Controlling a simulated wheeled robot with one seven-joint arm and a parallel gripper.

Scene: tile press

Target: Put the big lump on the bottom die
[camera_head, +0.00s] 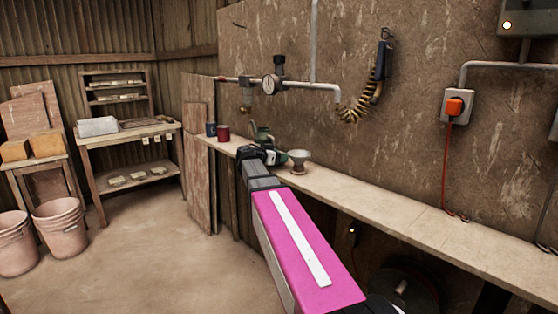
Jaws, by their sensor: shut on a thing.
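My arm reaches from the lower right towards the back of the narrow wall shelf, and its dark far end covers part of that shelf. I cannot make out the gripper's fingers or anything held in them. Neither the big lump nor the bottom die can be made out in this view. Two orange-brown blocks rest on a small table at the far left: one block (15,151) and another block (46,144) beside it.
The wall shelf (385,207) runs along the right. A grey funnel-like cup (299,160), a red mug (223,133) and a blue mug (211,129) stand on it. Pink buckets (60,228) stand at left. A wooden bench (125,136) stands behind. The middle floor (165,250) is clear.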

